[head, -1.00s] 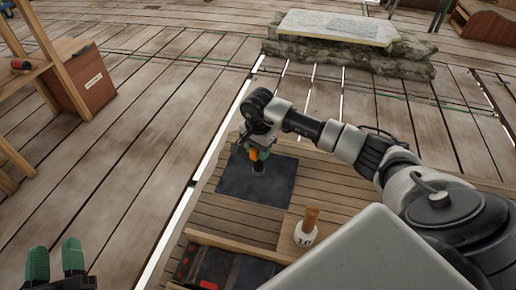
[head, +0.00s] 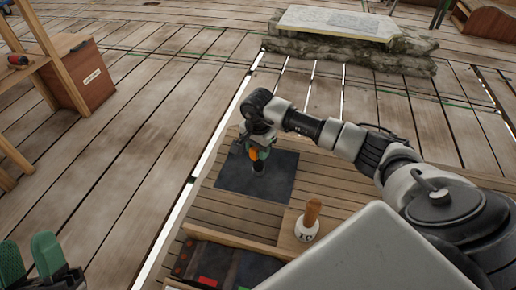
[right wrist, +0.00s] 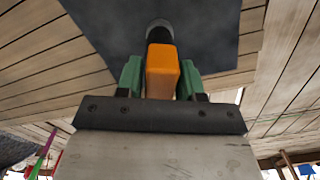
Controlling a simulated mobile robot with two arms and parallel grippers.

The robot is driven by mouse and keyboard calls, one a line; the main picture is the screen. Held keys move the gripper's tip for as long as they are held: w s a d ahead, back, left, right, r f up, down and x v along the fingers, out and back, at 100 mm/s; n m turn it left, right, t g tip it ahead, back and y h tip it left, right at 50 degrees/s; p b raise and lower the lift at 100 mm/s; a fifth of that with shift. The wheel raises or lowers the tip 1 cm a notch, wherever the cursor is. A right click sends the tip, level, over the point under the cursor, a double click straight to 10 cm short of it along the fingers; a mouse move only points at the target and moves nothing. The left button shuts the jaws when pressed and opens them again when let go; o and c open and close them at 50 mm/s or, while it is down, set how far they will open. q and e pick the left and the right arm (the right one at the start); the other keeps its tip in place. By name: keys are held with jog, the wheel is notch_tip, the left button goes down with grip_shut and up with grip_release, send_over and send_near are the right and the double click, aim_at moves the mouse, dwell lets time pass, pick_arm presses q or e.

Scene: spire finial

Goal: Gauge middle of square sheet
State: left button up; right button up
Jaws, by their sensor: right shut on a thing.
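A dark square sheet (head: 232,178) lies flat on the plank-topped bench. My right gripper (head: 257,154) is over the sheet, shut on an orange-handled tool (right wrist: 162,72) with a dark round end. In the head view the tool's dark end (head: 258,168) points down near the sheet's middle. I cannot tell whether it touches the sheet. In the right wrist view the green fingers press both sides of the orange handle, and the dark sheet (right wrist: 95,25) spreads beyond. My left gripper (head: 31,258) is at the lower left, its green fingers apart and empty, away from the bench.
A wooden-handled white stamp-like object (head: 307,228) stands on the bench, nearer than the sheet. A tray with dark and red items (head: 208,262) lies at the bench's near edge. A stone block (head: 340,25) is at the back. A wooden shelf with a box (head: 85,80) stands left.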

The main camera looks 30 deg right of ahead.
jog(key=o, duration=1.1)
jog(key=shift+r, duration=0.5)
notch_tip(320, 180, up, 9)
jog(key=p, duration=0.3)
jog(key=shift+f, duration=0.2)
jog(key=shift+r, duration=0.65)
pick_arm(q)
jog(key=w+f+g+y, duration=0.3)
jog(key=f+g, duration=0.5)
jog(key=shift+a+f, duration=0.2)
jog(key=shift+a, duration=0.15)
pick_arm(e)
jog(key=shift+f, duration=0.1)
